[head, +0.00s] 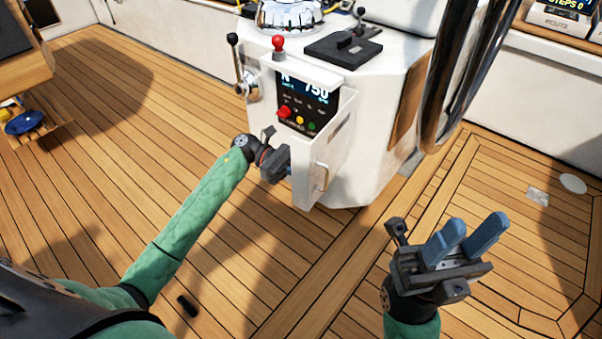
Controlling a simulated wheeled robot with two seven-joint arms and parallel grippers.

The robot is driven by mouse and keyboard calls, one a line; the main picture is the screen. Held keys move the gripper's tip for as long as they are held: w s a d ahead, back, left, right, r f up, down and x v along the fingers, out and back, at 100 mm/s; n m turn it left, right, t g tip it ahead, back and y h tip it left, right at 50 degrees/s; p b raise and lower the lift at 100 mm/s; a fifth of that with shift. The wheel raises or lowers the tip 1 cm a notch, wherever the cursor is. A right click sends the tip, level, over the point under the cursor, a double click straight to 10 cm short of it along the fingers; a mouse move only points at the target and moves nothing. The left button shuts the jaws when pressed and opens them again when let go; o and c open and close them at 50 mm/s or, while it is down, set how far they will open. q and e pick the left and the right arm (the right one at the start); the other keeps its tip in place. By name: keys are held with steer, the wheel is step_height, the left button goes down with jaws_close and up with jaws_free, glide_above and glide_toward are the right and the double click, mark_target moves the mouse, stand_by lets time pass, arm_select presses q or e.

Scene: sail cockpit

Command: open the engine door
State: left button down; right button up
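The engine door (335,148) is a white panel on the front of the white console. It stands swung outward, with a bar handle (322,178) on its right-hand face. Behind it shows a dark engine panel (305,100) with a lit display reading 750 and red, yellow and green buttons. My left gripper (284,162) is at the left side of the door, close to its near edge; its fingertips are mostly hidden, and I cannot tell whether it touches. My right gripper (468,236) is open and empty, above the deck to the right of the console.
The console (385,95) carries a red-knobbed lever (278,44), a black-knobbed lever (233,40) and a black throttle plate (343,47). A large steering wheel (447,85) stands to the right. The wooden deck (90,150) is open at left. A small black object (187,305) lies near my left arm.

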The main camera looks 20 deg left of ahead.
mark_target(316, 178)
arm_select(q)
steer(key=d+t+b, duration=0.1)
steer(key=d, duration=0.2)
steer(key=shift+s+d+f+n, duration=0.15)
steer(key=shift+d+n, duration=0.05)
steer(key=shift+n, duration=0.2)
steer(key=shift+d, duration=0.4)
